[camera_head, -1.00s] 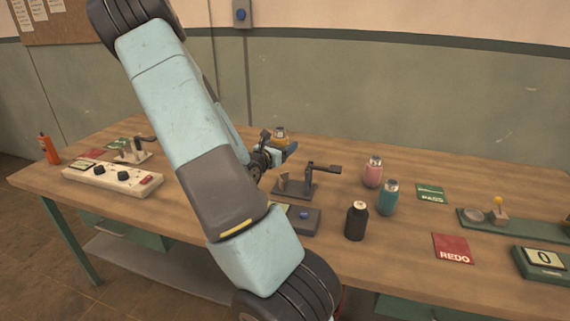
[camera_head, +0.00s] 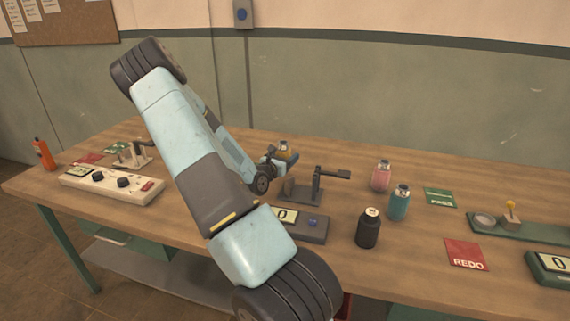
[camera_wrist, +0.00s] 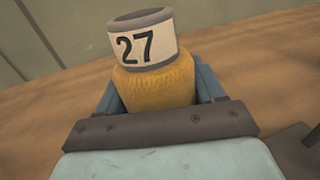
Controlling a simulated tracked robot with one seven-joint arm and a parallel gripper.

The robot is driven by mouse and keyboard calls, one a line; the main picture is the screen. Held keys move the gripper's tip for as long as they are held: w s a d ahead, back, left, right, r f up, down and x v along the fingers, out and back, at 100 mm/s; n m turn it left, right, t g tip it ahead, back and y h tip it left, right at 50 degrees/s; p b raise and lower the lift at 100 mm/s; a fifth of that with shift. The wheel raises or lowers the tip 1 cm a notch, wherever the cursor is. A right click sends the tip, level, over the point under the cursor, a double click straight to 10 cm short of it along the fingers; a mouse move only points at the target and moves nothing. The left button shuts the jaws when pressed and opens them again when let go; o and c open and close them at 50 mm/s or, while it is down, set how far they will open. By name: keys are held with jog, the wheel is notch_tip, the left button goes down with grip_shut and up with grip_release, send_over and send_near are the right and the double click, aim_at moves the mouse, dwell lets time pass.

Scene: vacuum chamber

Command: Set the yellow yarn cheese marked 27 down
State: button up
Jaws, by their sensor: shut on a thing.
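The yellow yarn cheese marked 27 (camera_wrist: 155,85) fills the middle of the wrist view, its white label with "27" facing me and its dark rim on top. My gripper (camera_wrist: 158,95) is shut on it, with a blue-grey finger on each side. In the head view the yellow cheese (camera_head: 284,149) shows small beyond my forearm, at the far part of the table, and my gripper (camera_head: 279,158) is partly hidden there. The cheese looks about upright. I cannot tell whether its base touches the table.
Right of my gripper stand a grey lever fixture (camera_head: 316,186), a pink cheese (camera_head: 381,177), a teal cheese (camera_head: 399,204) and a black one (camera_head: 368,230). Green PASS (camera_head: 440,198) and red REDO (camera_head: 467,254) cards lie further right. A white control box (camera_head: 112,184) is at left.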

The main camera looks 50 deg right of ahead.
jog(key=shift+f, duration=1.55)
jog(key=shift+f, duration=0.15)
jog(key=o, duration=0.8)
